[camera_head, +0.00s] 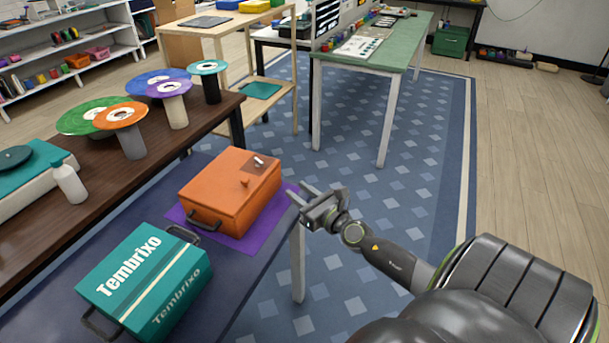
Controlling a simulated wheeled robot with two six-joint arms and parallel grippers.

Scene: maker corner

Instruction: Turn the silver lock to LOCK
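An orange box (222,203) with a dark handle on its front lies on a purple mat (246,240). A small silver piece (258,161), which looks like the silver lock, sits on a brown patch near the back of its lid. A small orange knob (245,182) stands in front of it. Any LOCK marking is too small to read. My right gripper (297,194) is just right of the orange box, apart from the silver piece, with its fingers spread and nothing between them. My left gripper is not in view.
A teal Tembrixo case (140,272) stands at the front left on the dark blue surface. A brown table (57,220) at left holds several coloured discs on stands and a white bottle (69,182). A green-topped table (379,55) is behind. The patterned floor at right is open.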

